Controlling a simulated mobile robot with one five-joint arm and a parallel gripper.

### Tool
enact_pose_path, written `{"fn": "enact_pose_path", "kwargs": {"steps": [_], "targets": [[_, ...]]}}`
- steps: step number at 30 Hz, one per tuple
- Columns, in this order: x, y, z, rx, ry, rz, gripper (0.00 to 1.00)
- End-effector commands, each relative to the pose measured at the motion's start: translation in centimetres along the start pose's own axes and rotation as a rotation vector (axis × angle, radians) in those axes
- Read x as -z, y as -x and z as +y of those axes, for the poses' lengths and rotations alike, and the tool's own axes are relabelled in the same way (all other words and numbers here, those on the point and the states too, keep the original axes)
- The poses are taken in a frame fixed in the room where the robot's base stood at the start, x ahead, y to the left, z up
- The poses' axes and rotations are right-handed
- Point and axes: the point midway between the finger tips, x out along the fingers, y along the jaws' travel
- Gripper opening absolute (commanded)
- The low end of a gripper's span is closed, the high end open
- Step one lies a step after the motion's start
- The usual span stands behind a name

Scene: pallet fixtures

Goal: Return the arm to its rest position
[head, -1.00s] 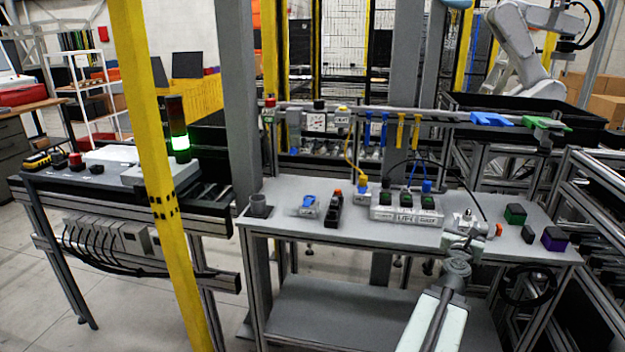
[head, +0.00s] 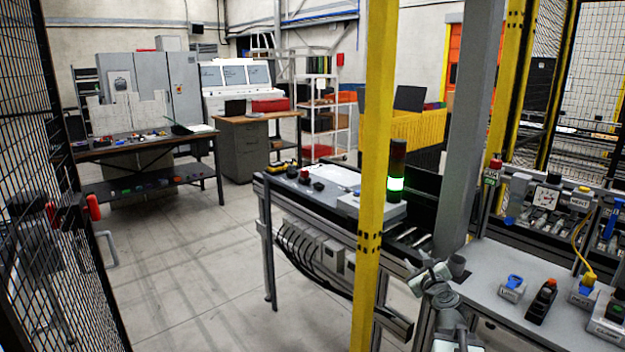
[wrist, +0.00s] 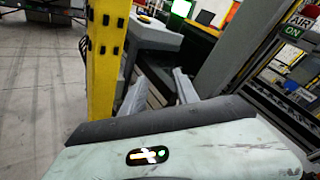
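My arm rises from the bottom of the head view, and my gripper (head: 430,276) is in front of the left end of the grey work table (head: 490,292). In the wrist view my gripper (wrist: 160,88) shows two grey fingers spread apart with nothing between them. It is open and empty. Much of my arm is cut off by the lower edge of the head view.
A yellow post (head: 374,130) stands close to the left of my gripper, and a grey column (head: 467,130) stands behind it. A side bench with a lit green signal lamp (head: 396,184) is behind the post. Clear floor (head: 200,270) lies to the left, bounded by a mesh fence (head: 50,190).

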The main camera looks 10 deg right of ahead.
Motion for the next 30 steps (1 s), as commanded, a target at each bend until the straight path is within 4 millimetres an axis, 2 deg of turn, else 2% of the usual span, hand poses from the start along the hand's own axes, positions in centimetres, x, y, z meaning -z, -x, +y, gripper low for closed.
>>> {"fn": "enact_pose_path", "kwargs": {"steps": [1,2,3,7,9,11,12,14,15,16,18,21,25,30], "targets": [[-2.7,-0.5,3.7,-0.085,0.086,-0.022,0.37],[-3.9,-0.7,6.1,-0.138,0.148,-0.034,0.37],[-5.4,-0.8,9.3,-0.210,0.235,-0.052,0.37],[-9.2,0.6,19.9,-0.455,0.557,-0.127,0.37],[-10.3,2.2,25.2,-0.593,0.756,-0.177,0.37],[-10.6,4.1,29.4,-0.718,0.947,-0.225,0.37],[-10.4,5.7,32.0,-0.809,1.087,-0.260,0.37],[-9.0,8.4,35.0,-0.967,1.329,-0.318,0.37],[-7.2,10.4,36.0,-1.087,1.504,-0.354,0.37],[-5.5,11.7,36.0,-1.176,1.623,-0.375,0.37],[-1.7,14.0,34.4,-1.360,1.820,-0.408,0.37],[1.6,17.3,32.2,-1.607,2.008,-0.498,0.37],[2.7,19.5,31.4,-1.751,2.089,-0.648,0.37],[2.6,19.5,31.5,-1.751,2.114,-0.692,0.37]]}}
